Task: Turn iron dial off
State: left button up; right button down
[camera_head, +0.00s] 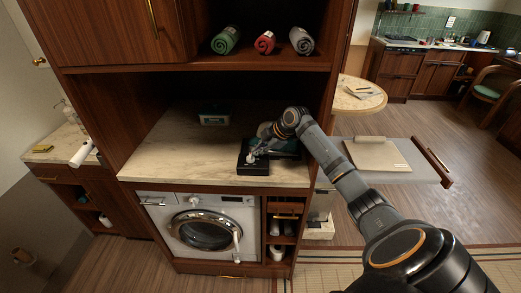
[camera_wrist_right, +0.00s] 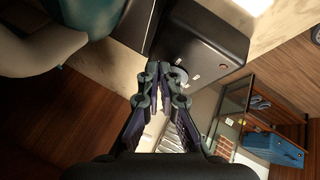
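The iron (camera_head: 265,130) stands on the marble counter, largely hidden behind my right gripper; in the wrist view its teal and pale body (camera_wrist_right: 45,45) shows at upper left. A black base unit (camera_head: 253,170) sits at its front, with small white marks near its edge in the wrist view (camera_wrist_right: 205,45). A small pale knob, likely the dial (camera_head: 250,158), shows on the base in the head view. My right gripper (camera_head: 256,149) is right at the base; its fingertips (camera_wrist_right: 160,72) are close together. Whether they touch the dial is hidden. My left gripper is out of view.
A small teal-and-dark box (camera_head: 214,116) stands on the counter behind. Rolled towels (camera_head: 265,42) lie on the shelf above, and cabinet walls flank the niche. A washing machine (camera_head: 205,228) is below. The counter's left part is clear.

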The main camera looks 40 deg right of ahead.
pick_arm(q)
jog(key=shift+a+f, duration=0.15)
pick_arm(e)
notch_tip(320, 180, up, 10)
dwell(0.3)
